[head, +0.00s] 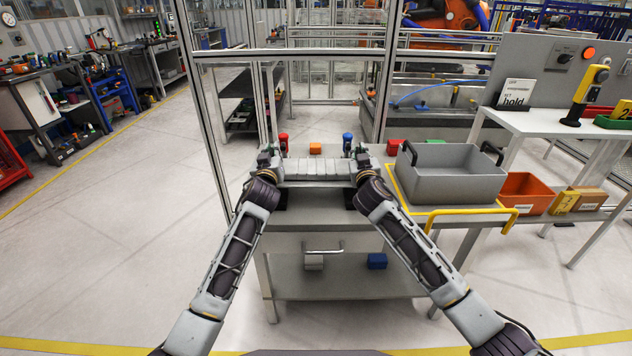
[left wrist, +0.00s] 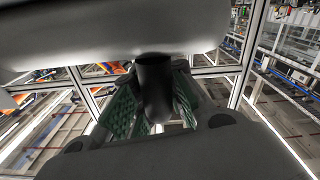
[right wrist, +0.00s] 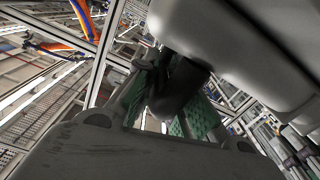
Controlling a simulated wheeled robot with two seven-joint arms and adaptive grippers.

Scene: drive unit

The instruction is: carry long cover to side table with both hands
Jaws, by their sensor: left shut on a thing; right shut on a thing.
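The long cover (head: 316,169) is a light grey ribbed piece. It spans crosswise between my two grippers, over a grey table with a drawer (head: 312,243). My left gripper (head: 267,160) is shut on a dark handle at the cover's left end. In the left wrist view the dark handle (left wrist: 154,88) shows between green finger pads. My right gripper (head: 361,160) is shut on the dark handle at the right end, also seen in the right wrist view (right wrist: 178,88). The cover looks about level. I cannot tell whether it touches the tabletop. I cannot tell which table is the side table.
Red (head: 283,142) and blue (head: 347,143) upright tools and an orange block (head: 315,149) stand behind the cover. A grey bin (head: 455,185) and an orange bin (head: 525,186) stand on the right. A metal frame post (head: 207,115) rises at the left.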

